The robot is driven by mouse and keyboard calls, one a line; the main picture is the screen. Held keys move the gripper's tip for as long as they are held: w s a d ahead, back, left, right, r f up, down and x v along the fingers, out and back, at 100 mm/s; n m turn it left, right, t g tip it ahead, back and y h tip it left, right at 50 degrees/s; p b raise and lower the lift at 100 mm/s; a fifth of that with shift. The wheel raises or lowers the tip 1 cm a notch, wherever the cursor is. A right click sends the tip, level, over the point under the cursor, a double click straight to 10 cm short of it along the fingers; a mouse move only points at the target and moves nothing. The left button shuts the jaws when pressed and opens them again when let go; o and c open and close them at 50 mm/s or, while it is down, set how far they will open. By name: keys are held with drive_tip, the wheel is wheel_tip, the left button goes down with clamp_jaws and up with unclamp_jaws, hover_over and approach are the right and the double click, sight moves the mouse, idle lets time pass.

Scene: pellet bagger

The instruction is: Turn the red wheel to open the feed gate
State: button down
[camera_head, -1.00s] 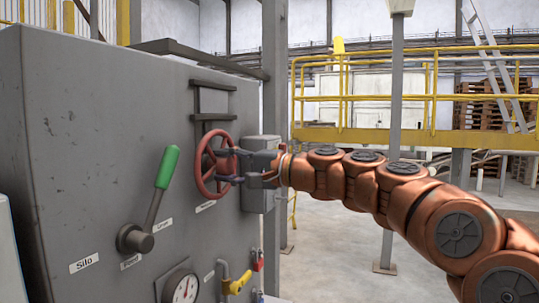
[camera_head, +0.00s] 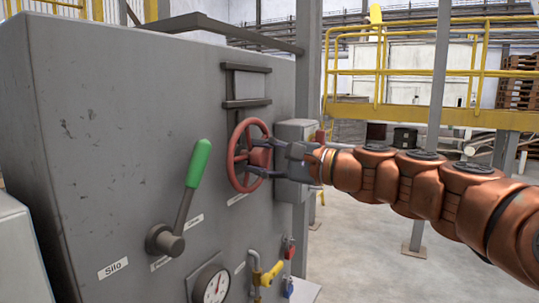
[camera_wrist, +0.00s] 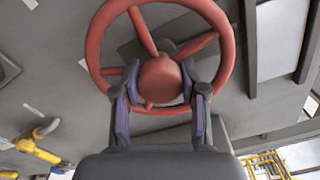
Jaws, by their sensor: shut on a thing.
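The red wheel (camera_head: 236,150) is a spoked handwheel standing out from the front of a grey cabinet. It fills the upper middle of the wrist view (camera_wrist: 158,28), with its round red hub facing me. My gripper (camera_head: 258,160) reaches it from the right. In the wrist view my gripper (camera_wrist: 160,92) has one finger on each side of the hub (camera_wrist: 160,80), shut on it. The lower rim passes behind the fingers. The feed gate itself cannot be made out for sure.
On the grey cabinet (camera_head: 100,130), a green-handled lever (camera_head: 198,163) stands left of the wheel. A gauge (camera_head: 212,287) and a yellow-handled valve (camera_head: 270,273) sit below. A grey box (camera_head: 294,132) is just behind my gripper. Open floor lies to the right.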

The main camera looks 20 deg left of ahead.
drive_tip(key=c, duration=0.6)
unclamp_jaws()
drive_tip(key=s+d, duration=0.1)
drive_tip(key=d, duration=1.1)
